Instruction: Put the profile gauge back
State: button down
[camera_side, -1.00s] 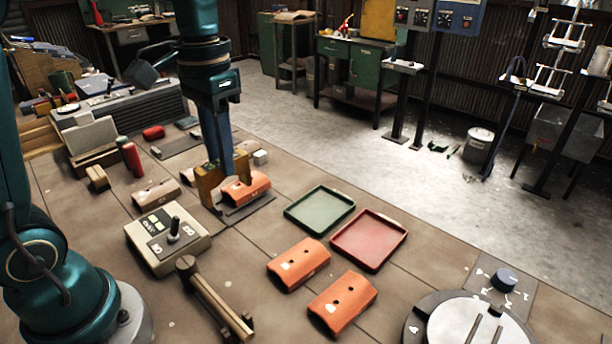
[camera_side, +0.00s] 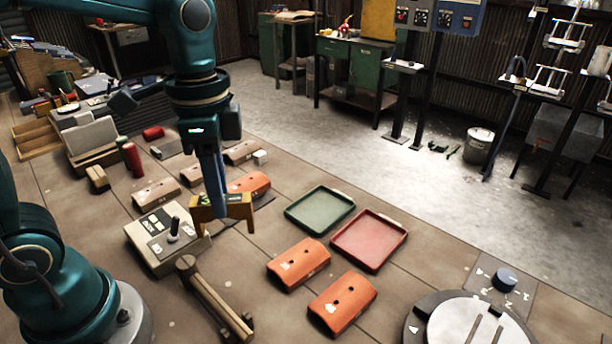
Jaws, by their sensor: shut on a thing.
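The profile gauge (camera_side: 236,207), a yellow-brown bridge-shaped piece with short legs, is held by my gripper (camera_side: 219,208) above the work surface. My gripper is shut on its middle. The gauge appears clear of the orange curved part (camera_side: 250,182) that lies behind it on a dark plate (camera_side: 264,201). The gauge and fingers hide part of that plate. I cannot tell which spot is the gauge's own place.
A control box (camera_side: 168,238) with a lever stands just in front-left. A green tray (camera_side: 320,231) and a red tray (camera_side: 369,264) lie to the right, with two orange parts (camera_side: 299,263) in front. Beige parts (camera_side: 156,194) lie at left.

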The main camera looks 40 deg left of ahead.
jog(key=s+d+m, duration=0.1)
jog(key=d, duration=0.1)
send_over(237, 284)
jog(key=shift+f, duration=5.05)
jog(key=shift+f, duration=0.15)
jog(key=c, duration=0.7)
grip_release()
jog(key=shift+o, duration=0.2)
